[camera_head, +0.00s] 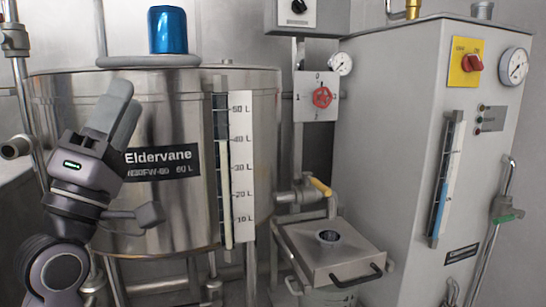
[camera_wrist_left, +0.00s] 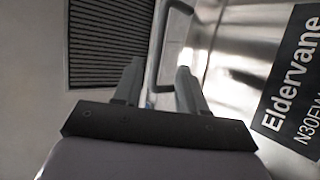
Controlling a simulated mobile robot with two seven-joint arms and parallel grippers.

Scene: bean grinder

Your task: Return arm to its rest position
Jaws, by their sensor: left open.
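My left gripper (camera_head: 127,98) is raised in front of the left part of the steel tank (camera_head: 185,110), its fingers pointing up. The fingers are apart with nothing between them, as the left wrist view also shows (camera_wrist_left: 159,76). The tank's black "Eldervane" label (camera_head: 162,160) is just right of the gripper, and shows at the right of the left wrist view (camera_wrist_left: 293,85). I cannot tell how wide the gap to the tank is. My right gripper is in neither view.
A blue cap (camera_head: 168,30) tops the tank, with a level scale (camera_head: 238,165) on its front. A grey cabinet (camera_head: 400,140) fills the right. A dark vent (camera_wrist_left: 110,42) shows.

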